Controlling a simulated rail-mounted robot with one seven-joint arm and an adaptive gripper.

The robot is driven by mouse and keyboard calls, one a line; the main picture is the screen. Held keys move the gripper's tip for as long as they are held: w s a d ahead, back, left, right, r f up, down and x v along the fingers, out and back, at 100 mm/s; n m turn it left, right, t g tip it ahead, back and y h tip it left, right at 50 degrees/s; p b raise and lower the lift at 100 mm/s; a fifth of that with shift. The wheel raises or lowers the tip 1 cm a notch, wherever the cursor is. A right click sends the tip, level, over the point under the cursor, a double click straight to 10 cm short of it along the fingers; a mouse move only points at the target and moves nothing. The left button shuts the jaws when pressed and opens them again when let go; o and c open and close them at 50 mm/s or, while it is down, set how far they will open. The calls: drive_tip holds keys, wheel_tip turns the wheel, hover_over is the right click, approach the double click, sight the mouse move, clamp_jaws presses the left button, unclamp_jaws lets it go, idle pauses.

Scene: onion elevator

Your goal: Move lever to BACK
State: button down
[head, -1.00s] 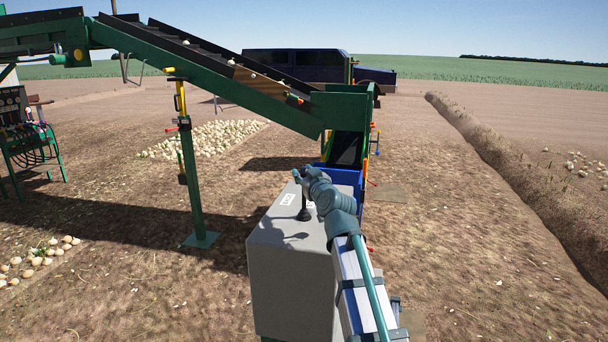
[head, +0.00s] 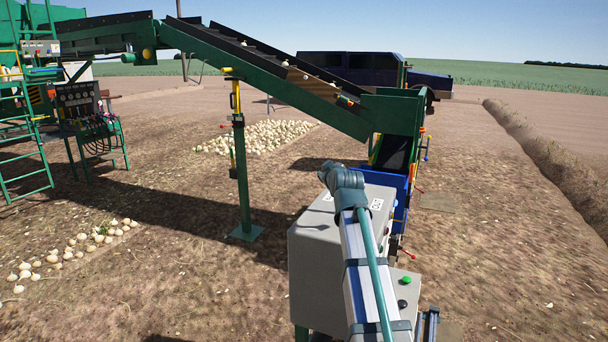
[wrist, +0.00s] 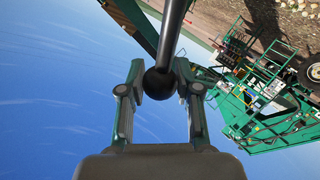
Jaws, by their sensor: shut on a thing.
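The lever is a dark rod with a black ball knob (wrist: 160,84) in the wrist view. My gripper (wrist: 160,70) is shut on the knob, with one finger on each side of it. The rod runs up and away from the knob, out of the top of the picture. In the head view the lever and fingers are hidden behind my arm, above the grey control box (head: 315,265). Small white labels (head: 376,204) show on top of the box, too small to read.
A green button (head: 402,304) sits low on the box's right side. A blue bin (head: 398,188) stands behind it under the green conveyor (head: 275,85). A green post (head: 243,190) stands left. Open soil lies left and right.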

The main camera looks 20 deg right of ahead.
drive_tip(key=shift+w+a, duration=0.1)
drive_tip(key=shift+a, duration=0.05)
drive_tip(key=shift+f, duration=0.1)
drive_tip(key=c, duration=0.8)
unclamp_jaws()
drive_tip(key=v, duration=1.2)
